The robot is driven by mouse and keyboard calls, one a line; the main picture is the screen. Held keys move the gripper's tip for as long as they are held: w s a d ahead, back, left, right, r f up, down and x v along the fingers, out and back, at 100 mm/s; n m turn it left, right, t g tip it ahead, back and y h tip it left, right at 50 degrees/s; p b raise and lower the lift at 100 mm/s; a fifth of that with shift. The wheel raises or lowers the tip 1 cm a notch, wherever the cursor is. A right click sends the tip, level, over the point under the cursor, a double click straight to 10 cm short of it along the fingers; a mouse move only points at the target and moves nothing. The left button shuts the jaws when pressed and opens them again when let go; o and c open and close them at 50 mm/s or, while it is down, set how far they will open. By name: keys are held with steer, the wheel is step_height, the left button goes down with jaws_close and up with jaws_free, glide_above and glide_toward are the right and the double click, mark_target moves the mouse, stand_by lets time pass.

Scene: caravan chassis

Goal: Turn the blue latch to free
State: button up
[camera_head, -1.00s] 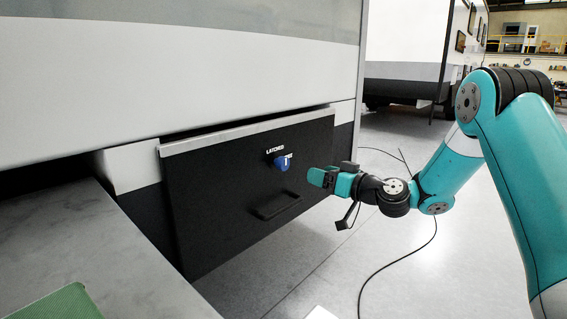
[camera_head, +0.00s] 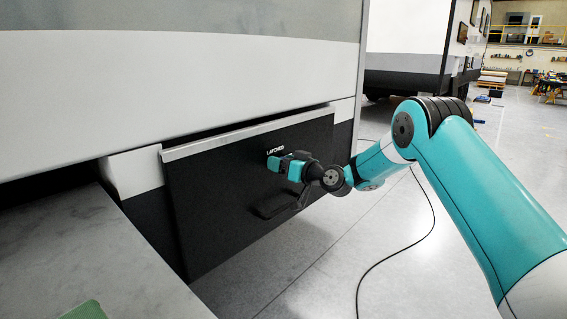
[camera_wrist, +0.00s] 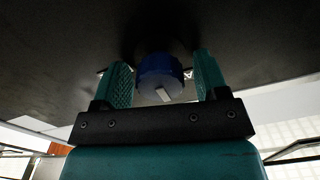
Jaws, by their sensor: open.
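The blue latch (camera_wrist: 160,78) is a round knob with a white mark, on the dark panel (camera_head: 215,205). In the wrist view it sits between the two teal fingers of my gripper (camera_wrist: 164,80). The fingers are open, with a visible gap on each side of the knob. In the head view my gripper (camera_head: 286,164) is at the panel's upper right and hides the knob. The word LATCHED (camera_head: 275,151) shows just above the gripper; the other label is hidden.
A grey countertop (camera_head: 100,250) with a green piece (camera_head: 85,311) stands at the left. A cable (camera_head: 385,262) lies on the open floor at the right.

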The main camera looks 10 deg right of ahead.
steer(key=c, duration=0.9)
steer(key=shift+m, duration=0.3)
steer(key=m, duration=0.3)
steer(key=shift+d+m+b, duration=0.1)
steer(key=shift+m+b, duration=0.2)
steer(key=shift+m, duration=0.1)
steer(key=m, duration=0.4)
steer(key=shift+d+m+p, duration=0.1)
steer(key=shift+m+p, duration=0.2)
steer(key=m+p, duration=0.1)
steer(key=m, duration=0.3)
steer(key=shift+w, duration=0.1)
steer(key=shift+f+m+p, duration=0.2)
steer(key=shift+m+p, duration=0.8)
steer(key=shift+m, duration=1.5)
